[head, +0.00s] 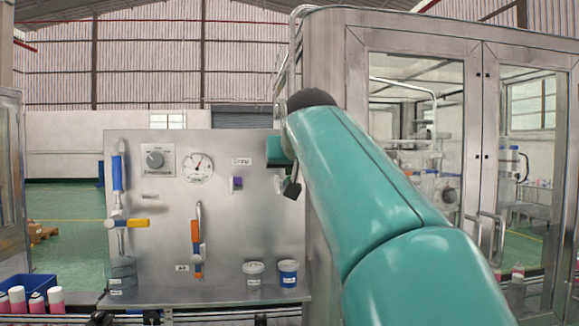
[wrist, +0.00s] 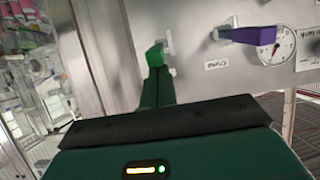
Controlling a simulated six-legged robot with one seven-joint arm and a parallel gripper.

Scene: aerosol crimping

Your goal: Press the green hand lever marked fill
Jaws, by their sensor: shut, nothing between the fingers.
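The green hand lever (wrist: 155,56) shows in the wrist view, on a pale mount fixed to the grey panel. My gripper (wrist: 157,84) is shut and empty. Its dark green fingers point up at the lever, with the tips just below its handle in the picture; I cannot tell whether they touch. In the head view my arm and hand cover this part of the panel, and I cannot make out the green handle or a fill label there.
A purple lever (wrist: 248,36) sits beside the green one; it also shows in the head view (head: 236,184). Farther left are an orange lever (head: 196,232), a yellow lever (head: 132,223) and a blue lever (head: 118,174). A glass-doored cabinet (head: 333,60) stands right.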

